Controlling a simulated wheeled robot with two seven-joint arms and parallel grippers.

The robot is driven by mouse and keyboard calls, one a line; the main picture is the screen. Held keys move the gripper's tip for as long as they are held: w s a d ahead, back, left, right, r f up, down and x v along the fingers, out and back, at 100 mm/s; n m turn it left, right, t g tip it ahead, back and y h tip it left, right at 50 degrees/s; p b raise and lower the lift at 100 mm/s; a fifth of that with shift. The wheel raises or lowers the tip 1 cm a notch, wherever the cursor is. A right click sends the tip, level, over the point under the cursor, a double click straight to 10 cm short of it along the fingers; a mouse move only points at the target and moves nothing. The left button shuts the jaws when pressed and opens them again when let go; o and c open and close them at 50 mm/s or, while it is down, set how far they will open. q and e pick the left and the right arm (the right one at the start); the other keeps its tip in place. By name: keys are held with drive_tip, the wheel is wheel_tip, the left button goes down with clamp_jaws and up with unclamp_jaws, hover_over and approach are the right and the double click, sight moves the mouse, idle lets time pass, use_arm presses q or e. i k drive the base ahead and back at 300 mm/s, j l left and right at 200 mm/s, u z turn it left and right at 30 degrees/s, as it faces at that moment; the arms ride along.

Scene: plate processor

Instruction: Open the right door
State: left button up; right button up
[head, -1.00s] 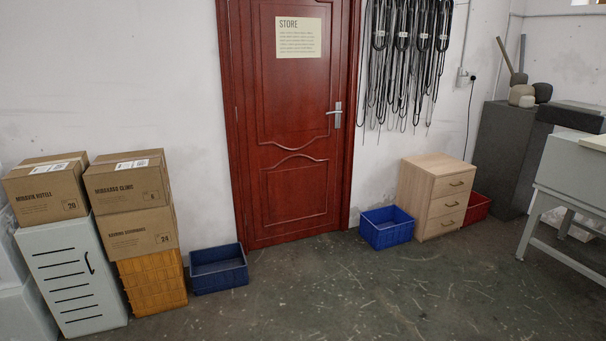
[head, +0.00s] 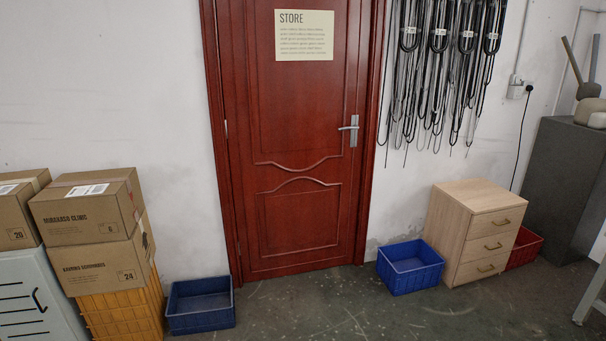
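A red-brown wooden door (head: 300,120) with a paper "STORE" sign (head: 304,36) stands ahead, slightly right of the picture's middle. It is shut in its red frame (head: 218,130). A silver lever handle (head: 350,129) sits on its right side, and a hinge shows on the left edge. It is the only door in view. Neither of my grippers shows.
A blue crate (head: 201,306) stands left of the door, beside stacked cardboard boxes (head: 90,220) on an orange crate (head: 125,310). Another blue crate (head: 410,267) and a wooden drawer cabinet (head: 475,232) stand right. The floor (head: 320,310) before the door is clear.

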sight(294, 73)
drive_tip(key=i+j+u, duration=0.1)
drive_tip(key=i, duration=1.35)
drive_tip(key=i+l, duration=0.15)
drive_tip(key=i, duration=0.4)
drive_tip(key=i+l, duration=0.15)
drive_tip(key=i, duration=0.4)
drive_tip(key=i+l, duration=0.15)
drive_tip(key=i, duration=0.4)
drive_tip(key=i+l, duration=0.15)
drive_tip(key=i, duration=0.4)
drive_tip(key=i+u, duration=0.2)
